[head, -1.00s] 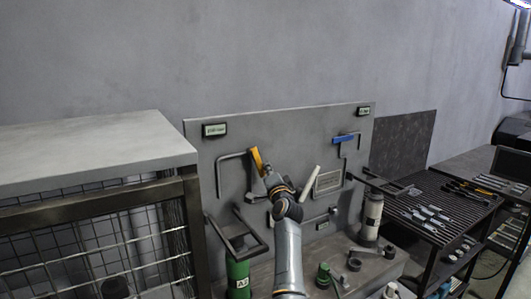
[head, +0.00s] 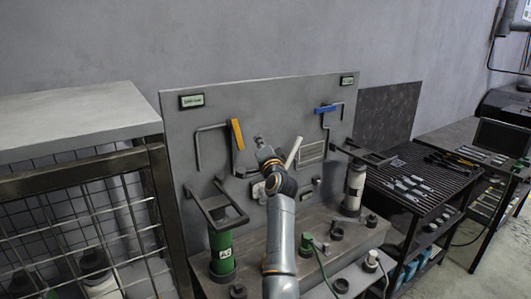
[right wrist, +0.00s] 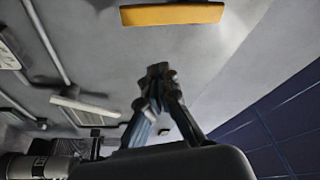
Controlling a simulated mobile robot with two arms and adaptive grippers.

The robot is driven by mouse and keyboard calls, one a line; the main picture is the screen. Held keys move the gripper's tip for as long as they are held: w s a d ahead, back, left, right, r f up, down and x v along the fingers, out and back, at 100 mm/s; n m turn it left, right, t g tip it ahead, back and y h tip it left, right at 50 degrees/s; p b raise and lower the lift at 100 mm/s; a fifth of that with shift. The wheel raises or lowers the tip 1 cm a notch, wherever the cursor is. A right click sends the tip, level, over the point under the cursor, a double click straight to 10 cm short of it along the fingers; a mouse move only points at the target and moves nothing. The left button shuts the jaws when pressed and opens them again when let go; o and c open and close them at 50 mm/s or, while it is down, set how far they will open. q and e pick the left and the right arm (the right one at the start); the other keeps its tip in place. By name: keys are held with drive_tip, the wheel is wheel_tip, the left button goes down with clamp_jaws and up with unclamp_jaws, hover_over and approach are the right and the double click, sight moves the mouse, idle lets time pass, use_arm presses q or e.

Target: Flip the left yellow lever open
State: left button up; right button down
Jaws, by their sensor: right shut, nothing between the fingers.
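The left yellow lever (head: 237,134) is on the grey upright panel, at the right end of the bent grey pipe. It runs steeply, its lower end slightly to the right. My right gripper (head: 260,142) is to the right of the lever's lower end, apart from it. In the right wrist view the yellow lever (right wrist: 172,14) lies across the top edge, beyond the fingertips. My right gripper (right wrist: 158,70) shows there with its fingertips together and nothing between them. My left gripper is in neither current view.
A blue lever (head: 326,109) is on the panel's right side. A white handle (head: 293,152) sticks out close to my right wrist. A green cylinder (head: 221,250) and a white cylinder (head: 355,185) stand under grey brackets. A wire cage (head: 75,225) is at left.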

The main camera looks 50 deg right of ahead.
use_arm(q)
drive_tip(key=shift+w+f+b, duration=0.15)
drive_tip(key=shift+f+b, duration=0.5)
drive_tip(key=shift+f, duration=0.15)
use_arm(e)
drive_tip(key=v, duration=0.5)
drive_tip(key=shift+s+r, duration=0.15)
drive_tip(key=shift+s, duration=0.2)
use_arm(q)
drive_tip(key=shift+a, duration=0.1)
drive_tip(key=shift+a, duration=0.2)
use_arm(e)
drive_tip(key=shift+a, duration=0.1)
